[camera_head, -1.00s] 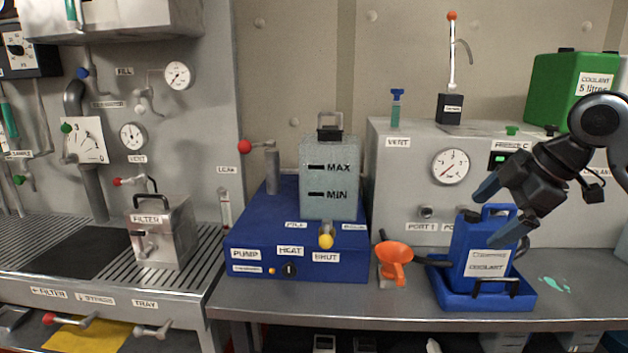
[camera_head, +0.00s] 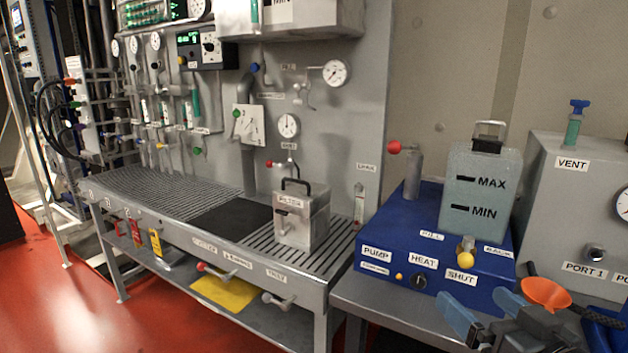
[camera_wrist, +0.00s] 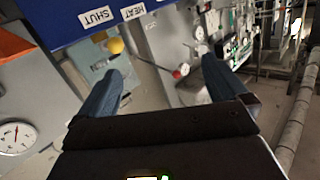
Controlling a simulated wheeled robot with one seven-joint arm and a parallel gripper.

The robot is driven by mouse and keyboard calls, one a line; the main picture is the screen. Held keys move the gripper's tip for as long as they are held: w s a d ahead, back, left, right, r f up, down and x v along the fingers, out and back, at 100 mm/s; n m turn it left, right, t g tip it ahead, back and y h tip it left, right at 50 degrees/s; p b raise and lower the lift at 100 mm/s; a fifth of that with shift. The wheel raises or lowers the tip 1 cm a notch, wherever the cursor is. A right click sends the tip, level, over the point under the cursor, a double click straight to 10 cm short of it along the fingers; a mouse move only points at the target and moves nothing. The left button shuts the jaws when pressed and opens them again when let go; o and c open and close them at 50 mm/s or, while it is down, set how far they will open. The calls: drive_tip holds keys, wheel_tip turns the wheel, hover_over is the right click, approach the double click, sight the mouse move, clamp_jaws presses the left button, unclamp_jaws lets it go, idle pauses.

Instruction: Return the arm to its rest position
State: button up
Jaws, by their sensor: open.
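My gripper (camera_head: 488,312) is at the lower right of the head view, in front of the blue pump unit (camera_head: 390,231) and left of the orange funnel (camera_head: 546,294). Its two blue fingers are apart. In the wrist view my gripper (camera_wrist: 160,88) also shows its fingers spread wide, with nothing held between them. The wrist view is tilted and shows the underside-up labels of the pump unit (camera_wrist: 65,18) at the top. Most of the arm is outside the head view.
A grey bench (camera_head: 345,298) carries the pump unit with its translucent tank (camera_head: 478,190). A metal filter box (camera_head: 302,222) stands on the slatted bench to the left. Lever handles stick out from that bench's front. Red floor (camera_head: 150,315) lies open at the lower left.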

drive_tip(key=s+a+f+m+h, duration=0.25)
drive_tip(key=s+f, duration=0.25)
drive_tip(key=s, duration=0.5)
drive_tip(key=s+a+f+m+h, duration=0.25)
drive_tip(key=s+f, duration=0.35)
drive_tip(key=s, duration=0.3)
drive_tip(key=s+d+r+n+y, duration=0.1)
drive_tip(key=s+n, duration=0.1)
drive_tip(key=s, duration=0.7)
drive_tip(key=s+d+r+n+g, duration=0.1)
drive_tip(key=s+n, duration=0.1)
drive_tip(key=s, duration=0.8)
drive_tip(key=shift+s+r+y, duration=0.2)
drive_tip(key=shift+r+y, duration=0.15)
drive_tip(key=shift+y, duration=0.05)
